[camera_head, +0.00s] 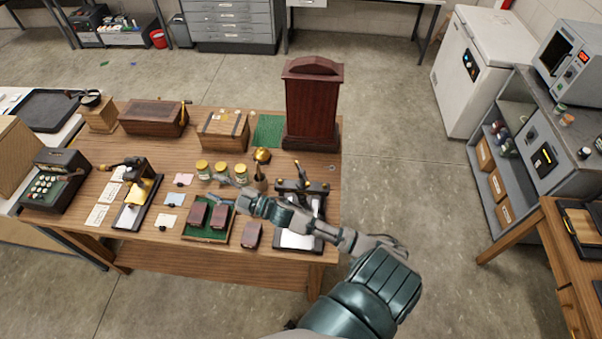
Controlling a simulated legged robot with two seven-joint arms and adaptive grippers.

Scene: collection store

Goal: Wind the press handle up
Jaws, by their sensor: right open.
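A small dark screw press (314,188) stands at the right front of the wooden table, with a black crossbar and a pale sheet at its base. Its handle (298,170) appears as a thin dark piece above the crossbar. My right arm reaches in from the lower right and crosses in front of the press, hiding part of it. My right gripper (222,191) is open and empty, left of the press, above the table between the jars and the green tray. It is apart from the handle. My left gripper is out of view.
Yellow-lidded jars (222,170) and a brass-topped stamp (261,158) stand close behind my right gripper. A green tray (190,235) with dark blocks lies below it. A tall dark red wooden case (312,100) stands behind the press. Floor is clear right of the table.

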